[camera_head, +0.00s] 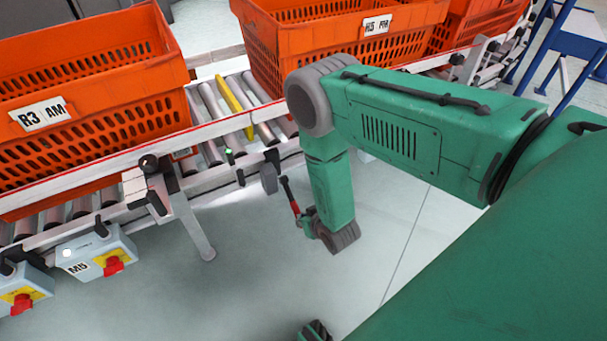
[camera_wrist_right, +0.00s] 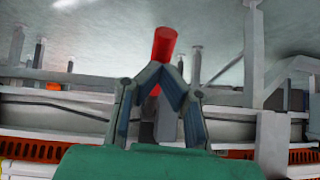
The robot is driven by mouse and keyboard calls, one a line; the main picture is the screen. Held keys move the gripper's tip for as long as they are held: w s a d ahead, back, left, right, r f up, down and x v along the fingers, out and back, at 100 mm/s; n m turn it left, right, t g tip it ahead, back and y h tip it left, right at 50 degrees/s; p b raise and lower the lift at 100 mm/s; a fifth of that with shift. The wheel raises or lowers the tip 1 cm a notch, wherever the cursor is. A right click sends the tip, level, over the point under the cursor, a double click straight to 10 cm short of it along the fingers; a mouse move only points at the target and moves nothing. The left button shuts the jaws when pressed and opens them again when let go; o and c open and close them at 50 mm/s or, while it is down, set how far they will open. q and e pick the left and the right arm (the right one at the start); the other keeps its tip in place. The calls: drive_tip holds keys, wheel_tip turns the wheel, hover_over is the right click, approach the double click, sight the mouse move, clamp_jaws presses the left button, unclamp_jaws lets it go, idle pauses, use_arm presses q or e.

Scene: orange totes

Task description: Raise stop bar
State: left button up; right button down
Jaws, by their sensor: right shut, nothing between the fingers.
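The stop bar appears to be the yellow bar (camera_head: 229,93) lying across the rollers between two orange totes. A lever with a red handle (camera_head: 294,206) hangs below the conveyor's near rail. My right gripper (camera_head: 305,222) is low beside this handle and small in the head view. In the right wrist view my right gripper (camera_wrist_right: 172,68) is shut, its fingertips together with nothing between them. The red handle (camera_wrist_right: 164,45) shows just past the fingertips; whether they touch it I cannot tell. My left gripper is not in view.
An orange tote (camera_head: 95,130) marked R3 stands on the left of the conveyor, and another tote (camera_head: 330,45) behind my forearm. A conveyor leg (camera_head: 190,220) stands left of the lever. Open floor lies in front.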

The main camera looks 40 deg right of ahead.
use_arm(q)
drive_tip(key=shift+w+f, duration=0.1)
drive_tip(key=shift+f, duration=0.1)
use_arm(e)
drive_tip(key=shift+w+f, duration=0.15)
drive_tip(key=shift+f, duration=0.35)
